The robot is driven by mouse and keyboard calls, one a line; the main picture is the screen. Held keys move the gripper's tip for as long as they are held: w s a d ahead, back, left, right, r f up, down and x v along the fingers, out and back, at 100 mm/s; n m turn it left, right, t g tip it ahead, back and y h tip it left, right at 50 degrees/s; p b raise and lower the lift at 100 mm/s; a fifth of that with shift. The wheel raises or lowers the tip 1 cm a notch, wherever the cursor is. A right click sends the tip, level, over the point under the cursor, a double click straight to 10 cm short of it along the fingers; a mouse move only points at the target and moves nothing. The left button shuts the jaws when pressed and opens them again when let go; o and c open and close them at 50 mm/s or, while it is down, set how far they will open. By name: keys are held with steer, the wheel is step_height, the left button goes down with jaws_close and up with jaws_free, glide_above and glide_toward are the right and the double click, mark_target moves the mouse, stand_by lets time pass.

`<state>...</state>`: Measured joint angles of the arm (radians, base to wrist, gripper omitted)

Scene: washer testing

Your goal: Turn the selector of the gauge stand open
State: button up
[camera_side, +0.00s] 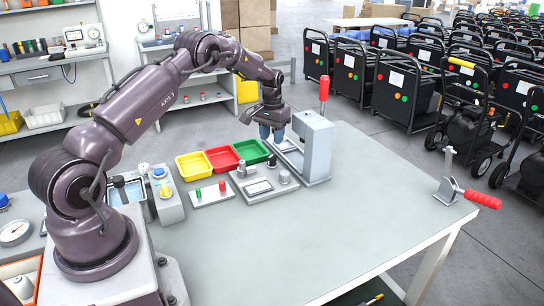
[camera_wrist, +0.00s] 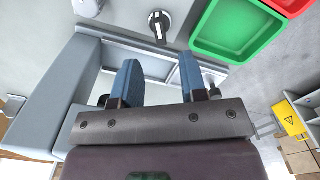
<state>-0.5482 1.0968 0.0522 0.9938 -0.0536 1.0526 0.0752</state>
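A grey panel unit (camera_side: 264,190) with a small display, which looks like the gauge stand, lies on the table. Its dark selector knob (camera_side: 271,161) is near the green tray. The wrist view shows the black knob (camera_wrist: 165,20) at the top, with a white pointer bar running roughly up and down the picture. A round silver knob (camera_side: 284,177) sits on the same unit, partly showing in the wrist view (camera_wrist: 88,7). My gripper (camera_side: 272,133) is above and behind the unit, beside the press. Its blue fingers (camera_wrist: 160,82) are apart and empty, clear of the selector.
A grey press frame (camera_side: 317,150) with a red lever (camera_side: 324,88) stands right beside my gripper. Yellow (camera_side: 194,166), red (camera_side: 222,158) and green (camera_side: 251,152) trays are to the left. A red-handled clamp (camera_side: 480,198) is at the right edge. The front of the table is clear.

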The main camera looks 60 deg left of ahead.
mark_target(272, 155)
step_height(272, 155, down, 8)
steer(key=shift+r, duration=0.25)
jaws_close()
